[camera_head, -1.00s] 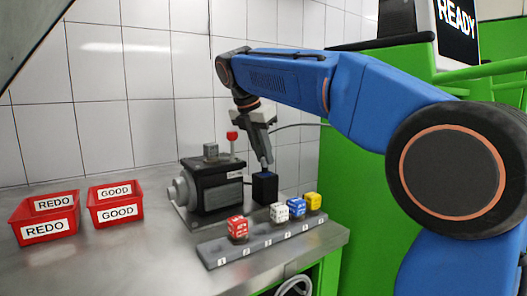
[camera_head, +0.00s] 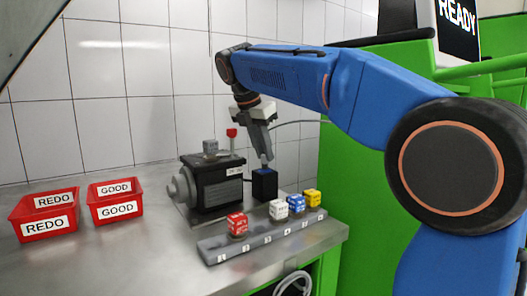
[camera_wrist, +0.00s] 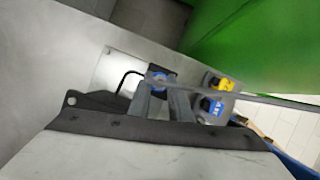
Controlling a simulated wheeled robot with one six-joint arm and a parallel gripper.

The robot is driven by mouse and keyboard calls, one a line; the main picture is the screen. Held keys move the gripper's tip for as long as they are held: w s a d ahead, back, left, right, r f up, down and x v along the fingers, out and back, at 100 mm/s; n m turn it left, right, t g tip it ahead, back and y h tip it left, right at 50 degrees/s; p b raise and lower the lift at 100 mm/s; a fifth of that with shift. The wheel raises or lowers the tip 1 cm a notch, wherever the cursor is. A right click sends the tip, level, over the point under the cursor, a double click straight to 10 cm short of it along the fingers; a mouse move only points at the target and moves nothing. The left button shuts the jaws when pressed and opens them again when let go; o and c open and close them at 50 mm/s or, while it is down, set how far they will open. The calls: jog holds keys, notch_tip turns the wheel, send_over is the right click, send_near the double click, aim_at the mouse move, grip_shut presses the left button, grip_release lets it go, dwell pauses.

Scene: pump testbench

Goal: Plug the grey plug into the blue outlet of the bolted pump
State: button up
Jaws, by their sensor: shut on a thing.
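The pump (camera_head: 213,187) is a dark motor block with a grey end, standing on a plate on the bench. At its right is a black box with a blue top, the blue outlet (camera_head: 264,171). My gripper (camera_head: 266,160) points down directly above this outlet, its fingertips close to the blue top. It is shut on the grey plug, which is mostly hidden between the fingers in the head view. In the wrist view my fingers (camera_wrist: 165,98) reach to the blue ring of the outlet (camera_wrist: 160,75). I cannot tell how deep the plug sits.
A grey rack (camera_head: 262,241) with red, white, blue and yellow cubes lies in front of the pump. Red REDO (camera_head: 43,226) and GOOD (camera_head: 117,210) bins stand at left. A grey cable (camera_wrist: 260,98) runs right from the gripper. A green panel (camera_head: 355,180) rises at right.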

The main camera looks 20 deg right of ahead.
jog(key=shift+f, duration=1.1)
dwell(0.7)
jog(key=o, duration=1.4)
jog(key=shift+r, duration=0.1)
jog(key=shift+r, duration=3.95)
jog(key=shift+s, duration=0.1)
